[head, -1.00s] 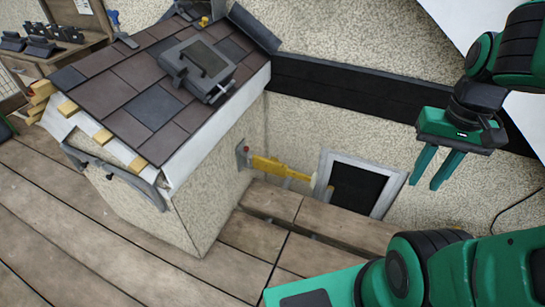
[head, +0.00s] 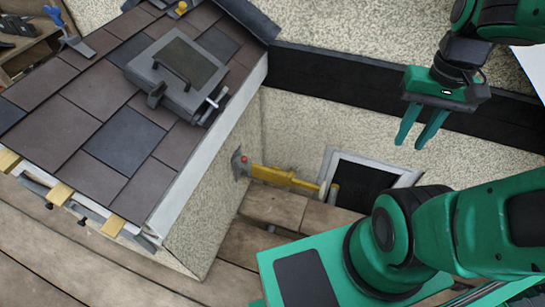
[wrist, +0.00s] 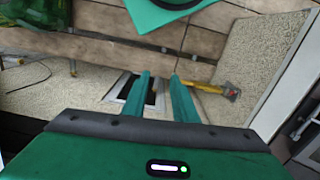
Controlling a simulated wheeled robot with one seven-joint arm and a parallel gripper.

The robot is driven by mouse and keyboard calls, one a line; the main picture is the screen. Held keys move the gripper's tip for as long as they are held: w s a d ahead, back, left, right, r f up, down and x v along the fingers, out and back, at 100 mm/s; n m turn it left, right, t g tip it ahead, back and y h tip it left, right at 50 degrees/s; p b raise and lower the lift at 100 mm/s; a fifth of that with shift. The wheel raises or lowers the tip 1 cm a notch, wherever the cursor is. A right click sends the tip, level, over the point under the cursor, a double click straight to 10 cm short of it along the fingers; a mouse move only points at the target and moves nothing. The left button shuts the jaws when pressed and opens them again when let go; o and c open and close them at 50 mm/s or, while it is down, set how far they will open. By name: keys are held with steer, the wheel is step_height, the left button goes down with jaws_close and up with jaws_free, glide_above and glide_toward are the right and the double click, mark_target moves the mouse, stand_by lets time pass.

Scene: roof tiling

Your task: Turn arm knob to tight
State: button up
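A yellow arm (head: 285,179) sticks out from a grey wall bracket on the side of the small roofed block, low above the planks. A small red knob (head: 244,159) sits at its bracket end. My gripper (head: 410,144) is open and empty, pointing down, above and right of the arm in the head view. Its two fingers show apart in the wrist view (wrist: 160,75). I see no tight mark.
A grey hatch box with a handle (head: 176,72) sits on the brown tiled roof (head: 90,90). A framed dark opening (head: 362,180) is in the wall behind the yellow arm. A black band (head: 340,85) runs along the wall. Bare planks (head: 275,207) lie below.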

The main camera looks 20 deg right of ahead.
steer(key=shift+w+d, duration=0.1)
steer(key=shift+w, duration=0.35)
steer(key=w+f+n, duration=0.4)
steer(key=w+n, duration=0.1)
steer(key=w, duration=1)
steer(key=n, duration=1.2)
glide_above(277, 167)
step_height(277, 167, down, 42)
step_height(277, 167, down, 10)
steer(key=shift+w+f, duration=0.1)
steer(key=shift+w, duration=0.05)
steer(key=shift+c, duration=0.4)
jaws_close()
